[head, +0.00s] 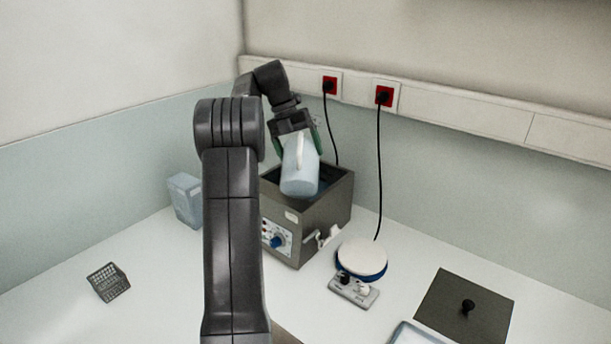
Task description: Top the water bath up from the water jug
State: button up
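The water bath (328,214) is a grey box with an open top and a knob panel on its front, standing at the back of the bench. The jug's mouth and the water level in the bath are hidden or too small to tell.
A pale blue container (186,199) stands left of the bath. A small dark rack (108,282) lies at front left. A round white-topped hotplate (361,259) stands right of the bath. A dark lid with a knob (465,307) lies at front right. Cords hang from red wall sockets (384,96).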

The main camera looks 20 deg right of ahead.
aim_at(299, 136)
dwell(0.5)
jog(key=t+b, duration=0.1)
jog(key=b, duration=0.2)
jog(key=shift+s+a, duration=0.1)
jog(key=shift+s, duration=0.05)
jog(key=t+h+b, duration=0.1)
jog(key=b, duration=0.2)
jog(key=s+r+m+t+h+b, duration=0.1)
jog(key=t+b, duration=0.1)
jog(key=b, duration=0.1)
jog(key=r+t+h+b, duration=0.1)
jog(key=t+b, duration=0.1)
jog(key=b, duration=0.2)
jog(key=shift+s+a+r, duration=0.15)
jog(key=shift+s+a, duration=0.05)
jog(key=shift+a, duration=0.05)
jog(key=t+b, duration=0.1)
jog(key=b, duration=0.1)
jog(key=r+m+t+h+b, duration=0.1)
jog(key=b, duration=0.2)
jog(key=s+t+h+b, duration=0.1)
jog(key=b, duration=0.2)
jog(key=shift+a+r+t, duration=0.2)
jog(key=shift+r+t, duration=0.1)
jog(key=shift+r, duration=0.05)
jog(key=shift+r+m+t+b, duration=0.3)
jog(key=shift+r+t+b, duration=0.1)
jog(key=shift+b, duration=0.25)
jog(key=shift+r+h, duration=0.2)
jog(key=shift+h, duration=0.1)
